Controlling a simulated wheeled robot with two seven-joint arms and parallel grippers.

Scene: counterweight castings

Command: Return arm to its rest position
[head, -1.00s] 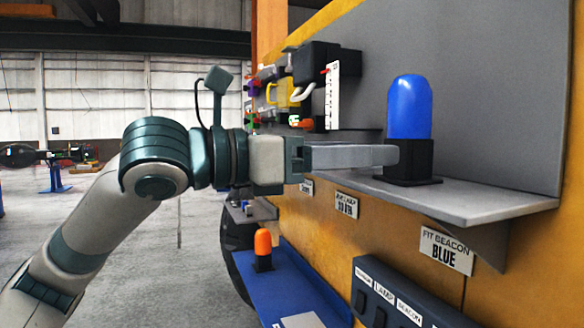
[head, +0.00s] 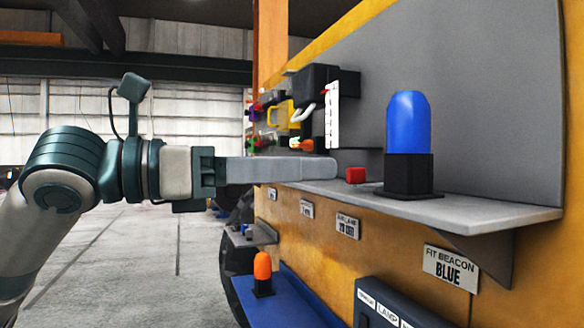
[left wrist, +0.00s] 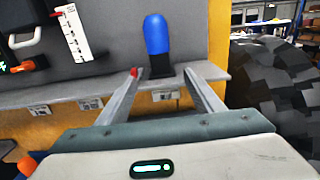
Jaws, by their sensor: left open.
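My left gripper (head: 335,170) reaches in from the left, with its fingers level over the grey shelf (head: 480,215). In the left wrist view, my left gripper (left wrist: 163,72) has its two fingers spread wide and nothing between them at the tips. A blue beacon (head: 409,122) on a black base stands upright on the shelf. It also shows in the left wrist view (left wrist: 157,35), beyond the fingertips and apart from them. My right gripper is not in view.
A label reading "FIT BEACON BLUE" (head: 451,267) is below the shelf. An orange beacon (head: 262,272) stands on a lower blue shelf (head: 290,305). A black padlock-like box (head: 322,92) with a white scale hangs on the panel. Open floor lies at left.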

